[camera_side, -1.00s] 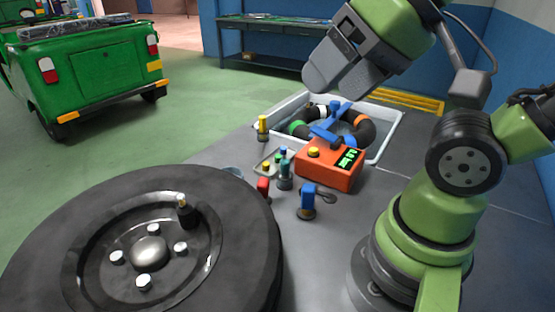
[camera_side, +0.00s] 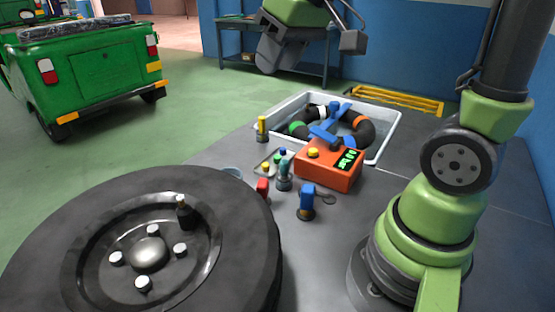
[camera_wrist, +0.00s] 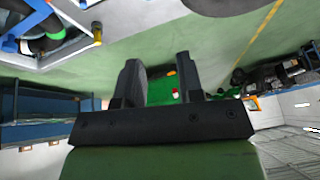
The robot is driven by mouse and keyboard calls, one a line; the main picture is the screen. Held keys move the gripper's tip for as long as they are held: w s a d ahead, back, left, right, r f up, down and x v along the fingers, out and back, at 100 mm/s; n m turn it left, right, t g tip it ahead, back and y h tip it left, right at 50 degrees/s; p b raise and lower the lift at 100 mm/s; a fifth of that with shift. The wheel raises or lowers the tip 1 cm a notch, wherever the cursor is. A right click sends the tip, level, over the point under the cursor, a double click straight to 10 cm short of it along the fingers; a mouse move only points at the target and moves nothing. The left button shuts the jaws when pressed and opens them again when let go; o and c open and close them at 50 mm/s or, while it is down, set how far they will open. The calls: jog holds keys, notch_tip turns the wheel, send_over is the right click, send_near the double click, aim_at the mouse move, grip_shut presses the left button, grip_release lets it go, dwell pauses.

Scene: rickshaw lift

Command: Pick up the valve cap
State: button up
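A black wheel (camera_side: 225,205) lies flat at the front left in the side view. A small tray (camera_side: 259,168) beyond the wheel holds tiny coloured pieces, too small to tell apart. My gripper (camera_wrist: 158,60) is raised high, well away from the wheel and tray. Its two fingers are apart in the wrist view, with nothing between them. In the side view my gripper (camera_side: 268,60) is at the top centre.
An orange box (camera_side: 325,173) with a display stands in mid-table, near a blue-topped tool (camera_side: 307,198) and a red piece (camera_side: 263,187). A white tub (camera_side: 386,143) with hoses and blue parts is behind. A green rickshaw (camera_side: 105,80) stands on the floor at left.

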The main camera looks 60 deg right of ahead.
jog(key=w+d+f+n+g, duration=0.1)
jog(key=w+d+f, duration=0.3)
jog(key=w+d, duration=0.1)
jog(key=n+g, duration=0.3)
send_near(277, 157)
notch_tip(277, 157, down, 3)
jog(key=shift+d+r, duration=0.1)
jog(key=shift+w+a+f, duration=0.1)
jog(key=shift+w+f, duration=0.05)
jog(key=shift+f, duration=0.9)
jog(key=shift+w+a+f, duration=0.1)
jog(key=shift+w+f, duration=0.05)
jog(key=shift+f, duration=0.9)
jog(key=shift+w+a+f, duration=0.1)
jog(key=shift+w+f, duration=0.05)
jog(key=shift+f, duration=0.9)
jog(key=c, duration=0.5)
